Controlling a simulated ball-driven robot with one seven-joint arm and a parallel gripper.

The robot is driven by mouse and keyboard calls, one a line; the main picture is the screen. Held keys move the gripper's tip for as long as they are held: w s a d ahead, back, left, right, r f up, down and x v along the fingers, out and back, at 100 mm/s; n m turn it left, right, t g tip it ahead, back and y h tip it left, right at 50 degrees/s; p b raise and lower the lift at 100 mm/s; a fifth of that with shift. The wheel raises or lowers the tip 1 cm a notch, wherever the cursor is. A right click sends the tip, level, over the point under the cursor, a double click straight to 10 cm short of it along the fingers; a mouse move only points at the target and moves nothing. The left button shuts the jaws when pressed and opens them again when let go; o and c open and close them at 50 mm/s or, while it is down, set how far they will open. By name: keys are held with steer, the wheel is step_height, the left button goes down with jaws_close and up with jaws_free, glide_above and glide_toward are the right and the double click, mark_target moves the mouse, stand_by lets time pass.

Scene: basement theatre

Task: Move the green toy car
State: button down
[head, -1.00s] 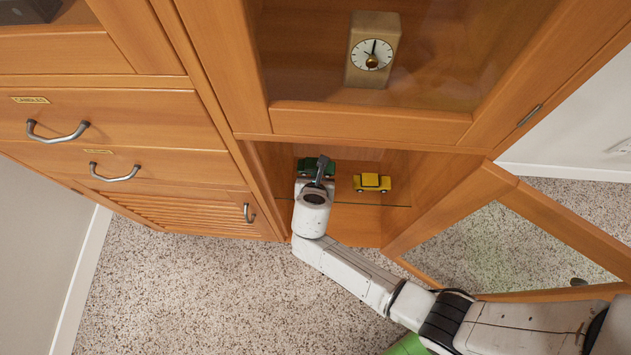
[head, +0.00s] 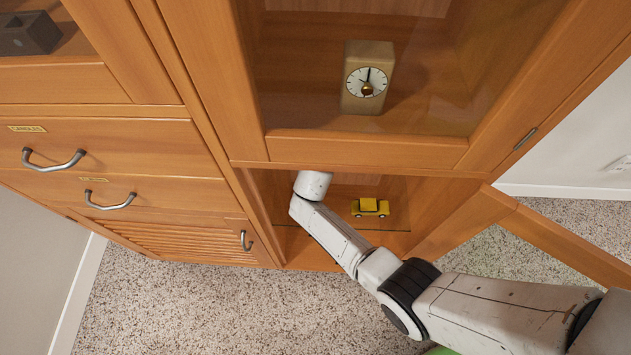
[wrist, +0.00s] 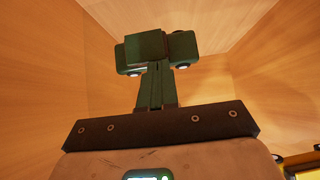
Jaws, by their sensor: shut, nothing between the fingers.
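The green toy car (wrist: 186,52) shows in the wrist view, straight beyond my fingers, inside the wooden compartment. In the head view it is hidden behind my arm. My gripper (wrist: 157,88) is shut with nothing held, its fingers pointing at the car. The fingertips overlap the car in the picture, and I cannot tell whether they touch it. In the head view my wrist reaches into the left part of the low open compartment, and the fingers are hidden.
A yellow toy car (head: 370,207) stands right of my wrist on the glass shelf (head: 385,226); its edge shows in the wrist view (wrist: 300,164). A clock (head: 366,80) is behind glass above. The open cabinet door (head: 560,238) is at right. Drawers (head: 120,150) are at left.

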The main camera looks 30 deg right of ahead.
steer(key=w+d, duration=0.1)
steer(key=w, duration=0.1)
steer(key=w+d+b, duration=0.1)
steer(key=w+d, duration=0.1)
steer(key=w+d+b, duration=0.1)
steer(key=w, duration=0.1)
steer(key=shift+w+d, duration=0.1)
steer(key=shift+d, duration=0.25)
